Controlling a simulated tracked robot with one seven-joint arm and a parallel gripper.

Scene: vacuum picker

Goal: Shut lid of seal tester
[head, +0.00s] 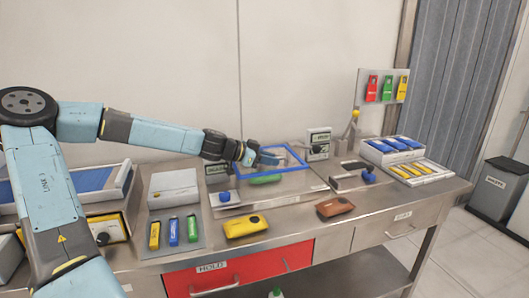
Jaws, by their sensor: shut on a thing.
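The seal tester (290,188) is a low metal unit on the bench with a small display box at its back left. Its lid is a clear panel with a blue frame (297,155), which appears tilted and raised above the base. A green item (266,179) lies beneath the lid. My gripper (267,158) reaches in from the left and is shut at the lid, seemingly on its handle. The fingers are small here, and the exact grip is hard to see.
A yellow device (245,227) and a brown one (335,207) lie in front of the tester. A blue-knobbed fixture (367,178) stands to its right, near trays of blue and yellow items. A red drawer (240,273) marked HOLD is below.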

